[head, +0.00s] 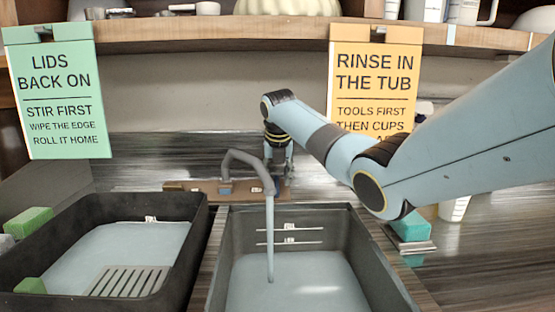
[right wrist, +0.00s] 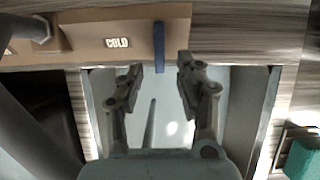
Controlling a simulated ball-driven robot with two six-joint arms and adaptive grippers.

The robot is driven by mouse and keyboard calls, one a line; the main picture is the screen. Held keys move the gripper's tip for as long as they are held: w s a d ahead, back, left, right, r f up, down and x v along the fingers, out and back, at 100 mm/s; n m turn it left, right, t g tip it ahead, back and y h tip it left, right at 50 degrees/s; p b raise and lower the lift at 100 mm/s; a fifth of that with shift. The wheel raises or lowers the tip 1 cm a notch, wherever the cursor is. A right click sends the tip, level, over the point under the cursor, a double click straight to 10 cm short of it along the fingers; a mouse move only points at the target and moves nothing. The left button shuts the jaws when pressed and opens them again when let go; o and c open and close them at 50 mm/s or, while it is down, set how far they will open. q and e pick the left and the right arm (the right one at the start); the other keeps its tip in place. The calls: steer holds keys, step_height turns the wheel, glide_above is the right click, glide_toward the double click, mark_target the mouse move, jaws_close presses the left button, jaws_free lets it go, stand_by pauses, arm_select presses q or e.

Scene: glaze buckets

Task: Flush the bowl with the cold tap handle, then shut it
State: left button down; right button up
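The grey tap spout (head: 248,158) arches over the right-hand dark basin (head: 345,245), and a thin stream (head: 270,235) falls from it into pale liquid there. No separate bowl shows under the stream. The blue cold tap handle (right wrist: 158,45) stands out from a brown ledge, beside a COLD label (right wrist: 118,43). My right gripper (right wrist: 159,78) is open, its two fingers on either side of the handle's end, with visible gaps. In the head view my right gripper (head: 278,165) is behind the spout, partly hidden by it. My left gripper is not in view.
A second dark tub (head: 190,225) with pale liquid and a grate stands at left. A green sponge (head: 410,228) lies right of the basin. Two hanging signs, green (head: 58,90) and orange (head: 375,75), hang from the shelf (head: 230,28) above. The right counter is fairly clear.

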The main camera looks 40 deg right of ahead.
steer(key=v, duration=0.7)
steer(key=shift+a+r, duration=0.15)
steer(key=shift+r, duration=0.15)
steer(key=shift+s, duration=0.15)
